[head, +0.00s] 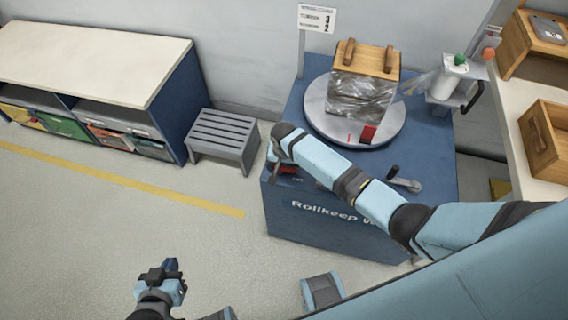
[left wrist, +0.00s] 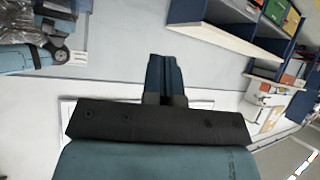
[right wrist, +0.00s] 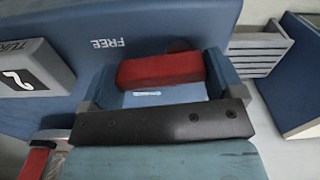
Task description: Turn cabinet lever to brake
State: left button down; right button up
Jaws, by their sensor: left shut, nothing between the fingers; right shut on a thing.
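The blue cabinet (head: 300,215) has its lever at the top left front corner, where a bit of red (head: 287,169) shows beside my right wrist. In the right wrist view the red lever grip (right wrist: 160,68) lies between the two fingers of my right gripper (right wrist: 160,80), which is shut on it. The word FREE (right wrist: 107,42) is printed on the blue surface near the grip; no brake mark is readable. My right arm hides most of the lever in the head view. My left gripper (head: 168,271) is shut and empty over the floor; its fingers (left wrist: 165,80) touch each other.
A turntable (head: 322,120) on the cabinet bears a wrapped wooden box (head: 362,90). A crank handle (head: 404,184) sits at the right front. A grey step stool (head: 222,137) stands left of the cabinet. The floor at left is clear.

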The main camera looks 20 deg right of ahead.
jog(key=shift+w+r+n+p, duration=0.15)
jog(key=shift+r+n+p, duration=0.1)
jog(key=shift+n+p, duration=0.5)
jog(key=shift+w+d+n+p, duration=0.15)
jog(key=shift+n+p, duration=0.4)
jog(key=shift+n, duration=0.5)
jog(key=shift+w+f+n+p, duration=0.15)
jog(key=shift+n+p, duration=0.35)
jog(key=shift+n, duration=0.4)
jog(key=n, duration=0.1)
jog(key=n+p, duration=0.1)
jog(key=n, duration=0.1)
jog(key=shift+w+n, duration=0.45)
jog(key=shift+n, duration=0.75)
jog(key=n, duration=0.4)
jog(key=shift+w+a+p, duration=0.25)
jog(key=shift+a+p, duration=0.1)
pick_arm(q)
jog(key=shift+m, duration=0.3)
jog(key=shift+s+a+r, duration=0.15)
jog(key=shift+s+r, duration=0.05)
jog(key=shift+r, duration=0.9)
jog(key=shift+s+a+r, duration=0.1)
jog(key=shift+s+r, duration=0.05)
jog(key=shift+r, duration=0.95)
pick_arm(e)
jog(key=shift+w+a+n, duration=0.1)
jog(key=shift+n, duration=0.7)
pick_arm(q)
jog(key=shift+f, duration=0.1)
